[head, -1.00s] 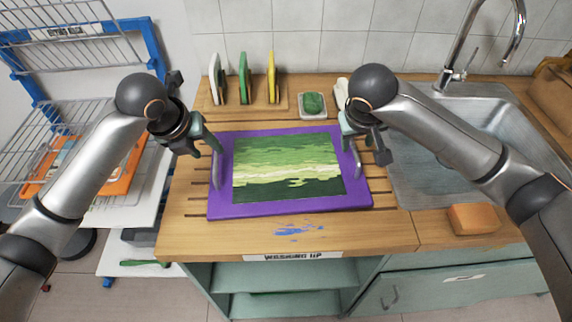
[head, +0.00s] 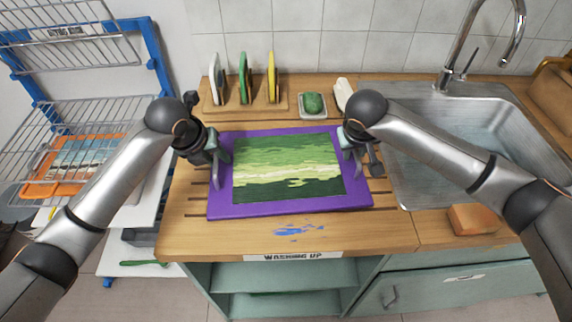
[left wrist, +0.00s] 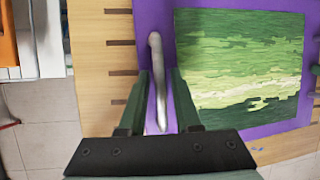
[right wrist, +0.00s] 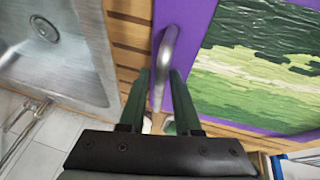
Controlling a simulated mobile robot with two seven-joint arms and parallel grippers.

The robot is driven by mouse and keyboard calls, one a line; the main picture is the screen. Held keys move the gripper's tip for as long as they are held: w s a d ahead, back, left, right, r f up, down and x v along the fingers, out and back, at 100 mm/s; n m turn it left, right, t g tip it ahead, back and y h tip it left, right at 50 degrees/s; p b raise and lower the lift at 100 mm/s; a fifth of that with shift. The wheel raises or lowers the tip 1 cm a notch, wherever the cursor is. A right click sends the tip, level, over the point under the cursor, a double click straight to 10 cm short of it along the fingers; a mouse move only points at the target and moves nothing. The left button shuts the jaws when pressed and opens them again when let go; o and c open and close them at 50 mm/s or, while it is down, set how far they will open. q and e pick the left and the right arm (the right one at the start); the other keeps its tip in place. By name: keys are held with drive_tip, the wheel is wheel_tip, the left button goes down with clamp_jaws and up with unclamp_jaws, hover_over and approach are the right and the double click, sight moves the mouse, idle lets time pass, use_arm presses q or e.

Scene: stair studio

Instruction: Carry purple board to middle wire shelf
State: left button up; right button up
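The purple board (head: 290,211) lies flat on the slatted wooden counter, with a green striped painted panel (head: 288,168) on it and a metal handle at each side. My left gripper (head: 217,160) is at the left handle; in the left wrist view its open fingers straddle that handle (left wrist: 158,75). My right gripper (head: 353,152) is at the right handle; in the right wrist view its open fingers straddle that handle (right wrist: 164,60). Small gaps show beside both handles. A blue rack at the left has an upper wire shelf (head: 75,52) and a lower wire shelf (head: 60,118).
An orange-framed board (head: 45,178) is at the lower wire shelf. Behind the purple board stand several upright boards in a wooden holder (head: 243,77) and a green sponge in a dish (head: 313,103). A sink (head: 460,130) and an orange block (head: 473,219) are at the right.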

use_arm(q)
clamp_jaws()
use_arm(e)
clamp_jaws()
use_arm(q)
drive_tip(key=shift+r, duration=0.1)
use_arm(e)
drive_tip(key=shift+r, duration=0.1)
idle(0.6)
